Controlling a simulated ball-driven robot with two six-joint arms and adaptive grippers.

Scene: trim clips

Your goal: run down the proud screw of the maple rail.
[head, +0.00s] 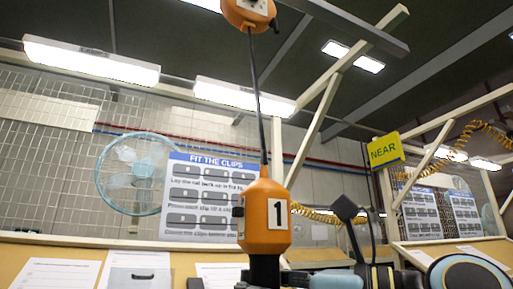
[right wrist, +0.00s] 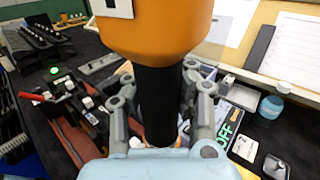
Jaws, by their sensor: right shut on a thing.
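An orange power driver marked 1 (head: 265,215) hangs upright on a dark cable in the head view. Its orange body (right wrist: 155,28) fills the top of the right wrist view, with a black grip (right wrist: 158,105) below. My right gripper (right wrist: 158,88) is shut around this black grip, one grey finger on each side. In the head view the gripper is mostly cut off at the bottom edge. The driver's tip is hidden. I cannot make out the maple rail or its proud screw for certain. My left gripper is not in view.
In the right wrist view, a black rack (right wrist: 38,42) stands upper left, a red handle (right wrist: 30,96) at left and a blue bottle (right wrist: 271,105) at right. Small parts crowd the dark bench. An orange reel (head: 248,14) holds the cable above. A fan (head: 135,172) stands behind.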

